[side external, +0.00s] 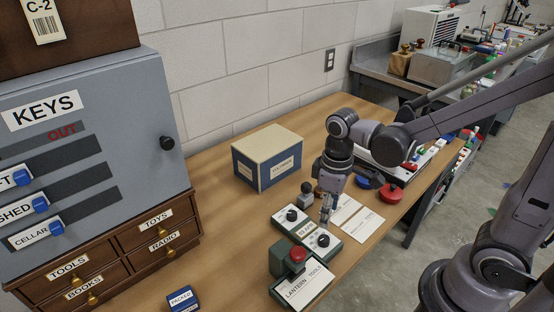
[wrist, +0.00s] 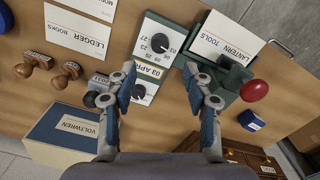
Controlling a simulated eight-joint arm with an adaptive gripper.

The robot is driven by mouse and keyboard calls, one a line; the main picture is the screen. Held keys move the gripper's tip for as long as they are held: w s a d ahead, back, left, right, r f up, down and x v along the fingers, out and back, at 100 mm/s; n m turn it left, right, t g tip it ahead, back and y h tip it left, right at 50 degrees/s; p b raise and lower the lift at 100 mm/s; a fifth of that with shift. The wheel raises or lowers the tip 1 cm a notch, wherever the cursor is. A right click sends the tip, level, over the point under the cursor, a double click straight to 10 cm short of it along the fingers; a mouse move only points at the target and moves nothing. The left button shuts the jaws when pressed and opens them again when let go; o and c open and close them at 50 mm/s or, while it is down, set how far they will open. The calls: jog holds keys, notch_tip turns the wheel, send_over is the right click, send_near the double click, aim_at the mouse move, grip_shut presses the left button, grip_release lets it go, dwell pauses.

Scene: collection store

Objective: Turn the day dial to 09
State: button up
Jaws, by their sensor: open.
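The date block is a green box with a pale top (wrist: 148,58) and two dark knobs. The day dial (wrist: 160,42) has numbers such as 23 and 27 around it. The second knob (wrist: 139,92) is closer to my wrist, with a label between them reading 03 APR. In the side view, the day dial seems to be the nearer knob (side external: 323,240), and the other knob (side external: 292,215) is behind it to the left. My gripper (wrist: 160,72) is open and empty, its fingers apart on either side of the block. In the side view, my gripper (side external: 326,218) points down close above the day dial.
A green stand with a red knob (side external: 297,255) and a LANTERN TOOLS card (side external: 304,285) is close in front. Wooden stamps (wrist: 65,72) and a LEDGER BOOKS card (wrist: 78,35) lie on the other side. A blue-and-cream box (side external: 268,160) stands behind. Bare wood shows at front right.

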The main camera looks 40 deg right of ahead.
aim_at(324, 238)
jog(key=shift+f, duration=4.65)
grip_shut()
